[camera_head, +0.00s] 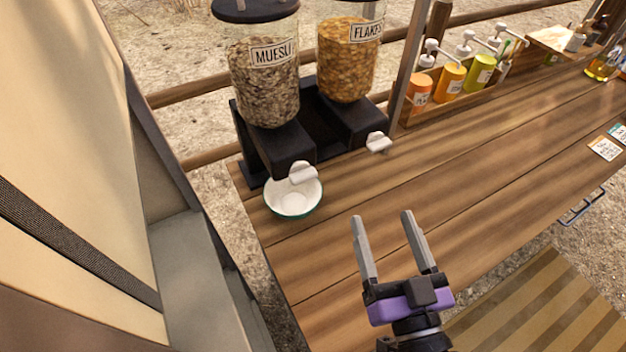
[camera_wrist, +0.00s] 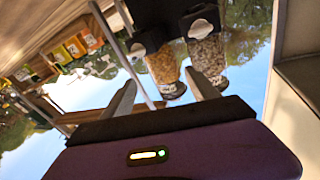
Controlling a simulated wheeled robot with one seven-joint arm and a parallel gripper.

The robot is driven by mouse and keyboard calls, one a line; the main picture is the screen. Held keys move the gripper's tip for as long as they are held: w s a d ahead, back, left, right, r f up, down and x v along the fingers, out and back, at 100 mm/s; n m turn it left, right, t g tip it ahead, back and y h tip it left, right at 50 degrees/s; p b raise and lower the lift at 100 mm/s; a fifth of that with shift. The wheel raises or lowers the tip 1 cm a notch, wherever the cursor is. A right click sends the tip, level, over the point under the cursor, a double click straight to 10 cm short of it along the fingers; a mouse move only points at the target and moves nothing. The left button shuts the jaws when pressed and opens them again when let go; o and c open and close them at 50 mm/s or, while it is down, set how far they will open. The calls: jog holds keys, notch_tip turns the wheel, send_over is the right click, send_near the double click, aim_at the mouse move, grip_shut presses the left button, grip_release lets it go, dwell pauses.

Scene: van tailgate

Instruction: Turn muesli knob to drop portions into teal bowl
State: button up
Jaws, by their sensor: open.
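The muesli dispenser (camera_head: 266,80) stands at the back left of the wooden counter, labelled MUESLI and well filled. Its white knob (camera_head: 303,173) sticks out at the front of the black base. The teal bowl (camera_head: 293,198), white inside, stands on the counter below that knob; no muesli shows in it. My gripper (camera_head: 383,220) is open and empty, over the counter to the right of the bowl and apart from the knob. In the wrist view, upside down, the muesli dispenser (camera_wrist: 208,58) and its round white knob (camera_wrist: 200,29) show beyond the fingers.
A flakes dispenser (camera_head: 347,60) with its own white knob (camera_head: 379,142) stands to the right of the muesli. Coloured pump bottles (camera_head: 450,78) stand in a wooden rack farther right. A post (camera_head: 412,60) rises beside the rack. The van side is at left. The counter's middle is clear.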

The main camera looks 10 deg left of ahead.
jog(key=w+a+r+n+g+y, duration=0.1)
jog(key=w+a+n+y, duration=0.15)
jog(key=w+a, duration=0.2)
jog(key=n+g+y, duration=0.2)
jog(key=n, duration=0.1)
send_near(306, 179)
jog(key=x, duration=0.3)
jog(key=p+x, duration=0.3)
jog(key=x, duration=0.3)
jog(key=shift+w+a, duration=0.15)
jog(key=shift+w, duration=0.1)
jog(key=c, duration=1.4)
jog(key=shift+o, duration=0.2)
jog(key=shift+m, duration=0.25)
